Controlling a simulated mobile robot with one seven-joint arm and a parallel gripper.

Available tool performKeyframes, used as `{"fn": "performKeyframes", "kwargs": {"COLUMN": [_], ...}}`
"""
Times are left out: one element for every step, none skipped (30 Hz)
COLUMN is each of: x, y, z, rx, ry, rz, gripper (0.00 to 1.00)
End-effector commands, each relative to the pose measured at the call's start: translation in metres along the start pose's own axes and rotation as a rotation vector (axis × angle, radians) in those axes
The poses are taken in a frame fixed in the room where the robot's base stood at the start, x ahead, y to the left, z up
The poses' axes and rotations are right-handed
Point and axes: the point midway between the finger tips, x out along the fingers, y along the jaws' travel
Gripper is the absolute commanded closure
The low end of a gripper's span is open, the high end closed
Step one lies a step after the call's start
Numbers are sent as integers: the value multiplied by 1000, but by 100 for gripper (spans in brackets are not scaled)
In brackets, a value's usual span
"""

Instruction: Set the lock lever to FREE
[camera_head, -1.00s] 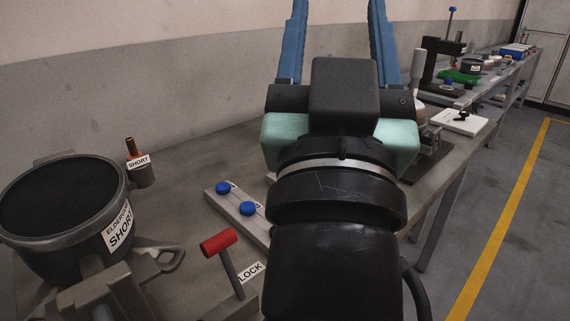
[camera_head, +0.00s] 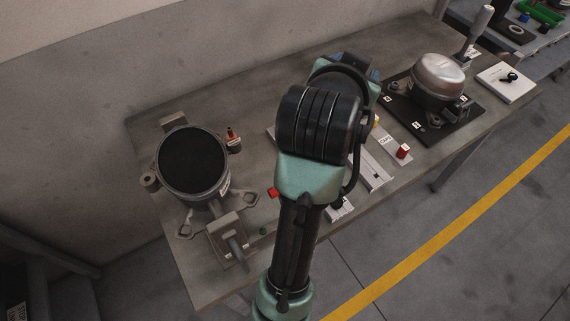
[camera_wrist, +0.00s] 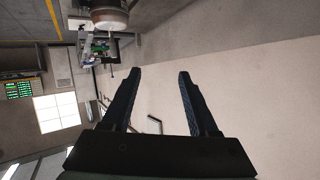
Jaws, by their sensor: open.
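A black-topped round housing (camera_head: 192,160) stands left on the bench (camera_head: 240,105). A silver compressor (camera_head: 438,78) sits on a dark plate at right, near a white block (camera_head: 506,82). The wall runs behind.

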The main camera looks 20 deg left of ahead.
Motion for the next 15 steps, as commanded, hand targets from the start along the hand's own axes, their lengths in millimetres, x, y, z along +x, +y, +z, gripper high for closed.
{"fn": "performKeyframes", "kwargs": {"x": [3, 6, 9, 9, 7, 3, -1, -5, -12, -17, -21, -27, -31, -34, -38], "y": [-22, -28, -35, -40, -45, -51, -54, -58, -62, -64, -66, -68, -69, -70, -70], "z": [20, 41, 70, 91, 111, 135, 151, 166, 183, 194, 203, 213, 219, 224, 229], "rx": [35, 61, 93, 113, 133, 154, 166, 178, 188, 195, 199, 205, 209, 211, 213], "ry": [-145, -220, -310, -372, -427, -492, -533, -568, -607, -630, -649, -668, -680, -687, -695], "rz": [33, 67, 119, 160, 203, 262, 305, 349, 403, 440, 474, 514, 540, 561, 582], "gripper": [40, 40, 40, 40, 40, 40, 40, 40, 40, 40, 40, 40, 40, 40, 40]}}
